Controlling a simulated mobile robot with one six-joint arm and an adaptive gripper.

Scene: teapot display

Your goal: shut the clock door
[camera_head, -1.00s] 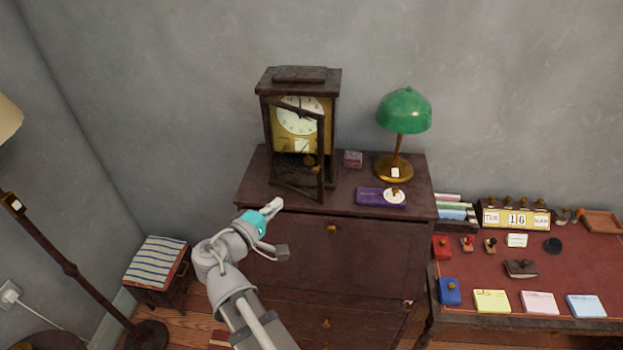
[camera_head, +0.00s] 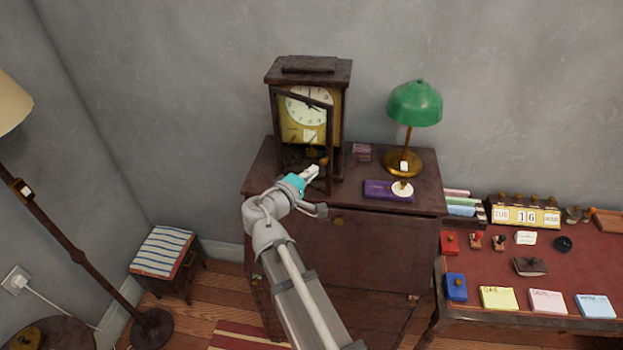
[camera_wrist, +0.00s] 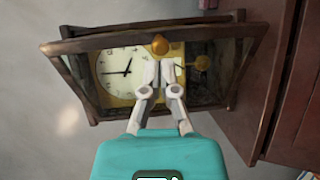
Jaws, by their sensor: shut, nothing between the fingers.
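The dark wooden mantel clock (camera_head: 342,112) stands on the cabinet top against the wall. Its framed glass door (camera_head: 331,130) is ajar, with the right edge swung out toward me. In the wrist view the white clock dial (camera_wrist: 126,72) shows through the door, and a brass knob (camera_wrist: 160,44) sits on the door's frame bar (camera_wrist: 100,40). My gripper (camera_head: 314,171) is shut and empty in front of the door's lower part. In the wrist view its fingertips (camera_wrist: 165,66) are just below the knob; I cannot tell whether they touch the door.
A green lamp (camera_head: 414,103), a purple box (camera_head: 378,190) and a small box (camera_head: 361,152) are on the cabinet (camera_head: 425,195) right of the clock. A red-topped desk (camera_head: 590,262) with stamps and note pads stands right. A striped stool (camera_head: 163,251) and floor lamp (camera_head: 60,241) are left.

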